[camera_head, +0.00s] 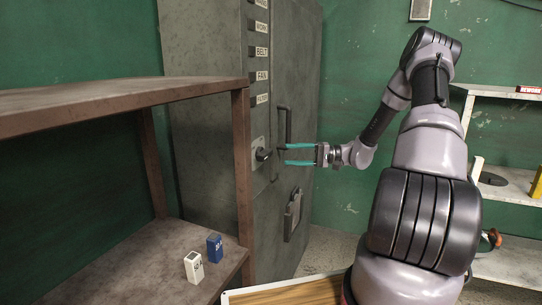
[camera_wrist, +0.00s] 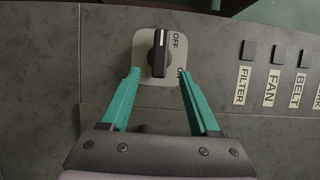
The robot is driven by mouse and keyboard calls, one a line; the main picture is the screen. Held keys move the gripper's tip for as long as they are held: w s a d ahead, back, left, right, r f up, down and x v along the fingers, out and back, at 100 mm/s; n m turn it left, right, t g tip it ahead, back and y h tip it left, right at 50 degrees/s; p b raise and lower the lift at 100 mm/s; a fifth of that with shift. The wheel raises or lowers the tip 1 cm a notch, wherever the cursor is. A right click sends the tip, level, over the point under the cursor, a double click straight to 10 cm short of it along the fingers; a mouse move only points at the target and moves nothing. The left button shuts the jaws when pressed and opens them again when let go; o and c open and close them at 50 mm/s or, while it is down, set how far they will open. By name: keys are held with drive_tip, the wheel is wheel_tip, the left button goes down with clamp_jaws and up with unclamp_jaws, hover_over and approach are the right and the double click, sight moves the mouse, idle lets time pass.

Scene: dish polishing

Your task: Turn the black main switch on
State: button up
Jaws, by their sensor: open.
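The black main switch (camera_wrist: 158,55) is a rotary knob on a pale plate (camera_wrist: 145,71) marked OFF and a second, partly covered label. In the wrist view its white line lies along the OFF side. In the head view the switch (camera_head: 262,154) sits on the grey cabinet's front. My gripper (camera_wrist: 158,72) is open, its two teal fingers on either side of the knob's lower end, apart from it as far as I can tell. In the head view my gripper (camera_head: 284,155) reaches the switch from the right. The right finger covers part of the lower label.
The grey cabinet (camera_head: 205,50) has labelled buttons, FILTER, FAN and BELT among them, beside the switch. A black handle (camera_head: 288,124) is close by my gripper. A brown shelf (camera_head: 120,100) at left holds a white box (camera_head: 194,268) and a blue box (camera_head: 214,248).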

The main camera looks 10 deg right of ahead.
sight(270, 154)
drive_tip(key=x, duration=0.7)
drive_tip(key=shift+a, duration=0.4)
clamp_jaws()
